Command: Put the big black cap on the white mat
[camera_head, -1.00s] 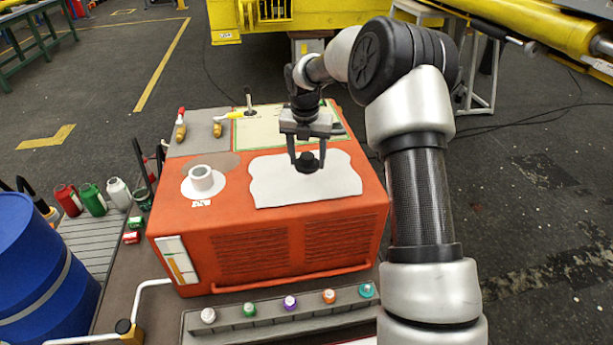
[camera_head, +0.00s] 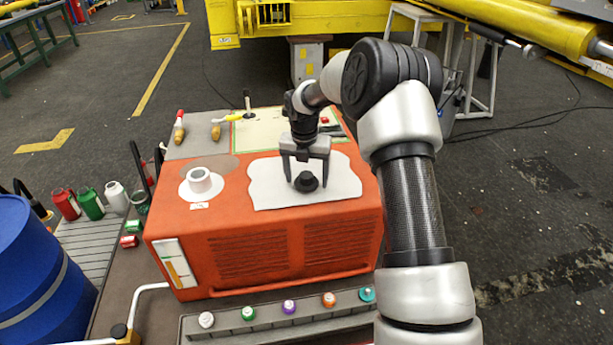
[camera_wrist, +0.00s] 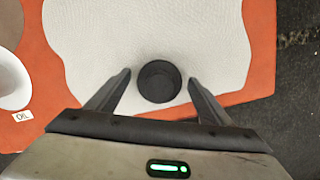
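The big black cap (camera_head: 306,182) sits on the white mat (camera_head: 268,186), near the mat's middle, on top of the orange machine. My gripper (camera_head: 306,180) is just above and around the cap, with one finger on either side. In the wrist view, the cap (camera_wrist: 159,81) lies between the fingertips of my gripper (camera_wrist: 158,82), with a clear gap to each finger. The gripper is open and holds nothing. The white mat (camera_wrist: 215,40) shows bare around the cap.
The orange machine (camera_head: 265,245) has a white round spout (camera_head: 200,182) with an oil label at its left. Screwdrivers (camera_head: 179,128) lie at the back left. A rail with several coloured caps (camera_head: 289,307) runs along the front. A blue barrel (camera_head: 40,265) stands at left.

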